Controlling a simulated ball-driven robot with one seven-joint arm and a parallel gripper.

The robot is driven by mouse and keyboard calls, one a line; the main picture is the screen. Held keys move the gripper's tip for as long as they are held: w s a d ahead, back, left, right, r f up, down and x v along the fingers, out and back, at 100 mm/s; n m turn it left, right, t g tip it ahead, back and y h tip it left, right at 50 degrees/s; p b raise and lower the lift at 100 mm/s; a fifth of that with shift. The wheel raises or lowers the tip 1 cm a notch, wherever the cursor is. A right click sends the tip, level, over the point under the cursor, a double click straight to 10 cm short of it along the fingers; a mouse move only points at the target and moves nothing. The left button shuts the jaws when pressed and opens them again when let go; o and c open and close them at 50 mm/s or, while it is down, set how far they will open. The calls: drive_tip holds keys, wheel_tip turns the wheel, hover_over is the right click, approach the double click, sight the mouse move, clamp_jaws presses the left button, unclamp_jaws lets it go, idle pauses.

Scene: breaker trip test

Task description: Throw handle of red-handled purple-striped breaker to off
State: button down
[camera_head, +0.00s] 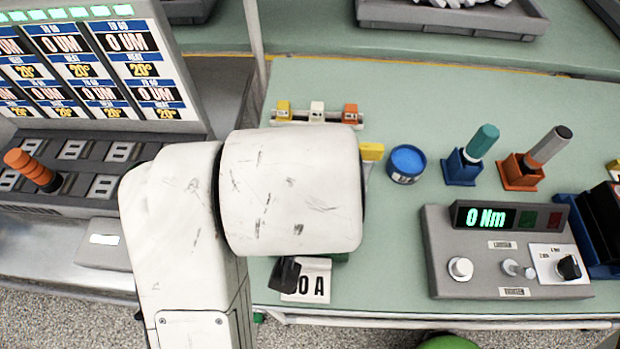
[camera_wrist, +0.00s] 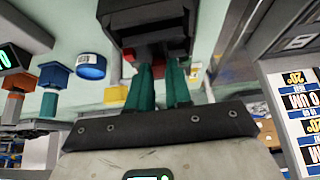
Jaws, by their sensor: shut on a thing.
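In the wrist view my gripper (camera_wrist: 159,72) has two teal fingers reaching to a dark block-shaped breaker (camera_wrist: 148,28). The fingers are close together, with a red part (camera_wrist: 157,62), likely the handle, between their tips. The gripper is shut on it. No purple stripe can be made out, and the handle's exact tilt is hidden by the fingers. In the head view my white arm covers the gripper and most of the breaker's place. A dark piece (camera_head: 285,273) and a white card reading "0 A" (camera_head: 315,282) show below the arm.
On the green bench stand a rail with yellow, white and orange blocks (camera_head: 317,114), a blue round tub (camera_head: 407,164), teal-topped (camera_head: 481,142) and grey-topped (camera_head: 549,146) tools in holders, and a grey "0 Nm" console (camera_head: 450,283). A display rack (camera_head: 90,65) stands left.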

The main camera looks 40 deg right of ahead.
drive_tip(key=c, duration=1)
unclamp_jaws()
drive_tip(key=shift+c, duration=0.2)
drive_tip(key=p+v, duration=0.1)
drive_tip(key=v, duration=0.9)
drive_tip(key=shift+r, duration=0.35)
drive_tip(key=shift+s, duration=0.1)
